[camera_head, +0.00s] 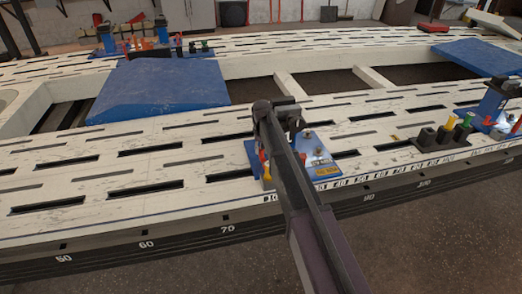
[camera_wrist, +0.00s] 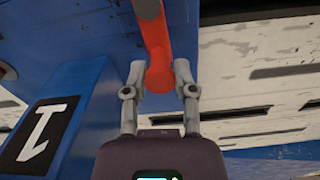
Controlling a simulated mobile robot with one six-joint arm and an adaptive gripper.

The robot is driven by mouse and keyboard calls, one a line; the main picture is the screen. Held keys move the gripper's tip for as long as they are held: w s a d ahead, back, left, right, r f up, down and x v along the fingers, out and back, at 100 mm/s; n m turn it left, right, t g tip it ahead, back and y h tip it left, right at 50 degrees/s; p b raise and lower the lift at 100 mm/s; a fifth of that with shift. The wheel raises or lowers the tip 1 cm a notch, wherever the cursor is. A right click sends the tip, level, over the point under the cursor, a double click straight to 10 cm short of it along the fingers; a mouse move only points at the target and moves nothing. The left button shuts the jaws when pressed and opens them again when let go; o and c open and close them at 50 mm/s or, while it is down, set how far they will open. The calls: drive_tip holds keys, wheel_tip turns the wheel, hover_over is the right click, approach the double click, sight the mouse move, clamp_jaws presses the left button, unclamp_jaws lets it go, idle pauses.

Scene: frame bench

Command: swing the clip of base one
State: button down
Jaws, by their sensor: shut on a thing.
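Base one is a blue block with a black label bearing a white "1" (camera_wrist: 43,133) at the left of the wrist view. In the head view its blue foot (camera_head: 327,172) stands on the near edge of the white slotted bench. The orange-red clip (camera_wrist: 155,35) runs down from the top of the wrist view to a rounded end. My gripper (camera_wrist: 160,76) is shut on that end, one finger on each side. In the head view my arm hides much of base one, and a small red part (camera_head: 264,157) shows at its left.
The near beam of the bench (camera_head: 130,190) is clear to the left of base one. A dark holder with coloured pegs (camera_head: 443,136) and another blue base (camera_head: 492,103) stand to the right. Blue plates (camera_head: 158,88) lie across the bench behind.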

idle(0.3)
drive_tip(key=shift+c, duration=2)
unclamp_jaws()
drive_tip(key=shift+a+n, duration=0.1)
drive_tip(key=shift+n, duration=0.2)
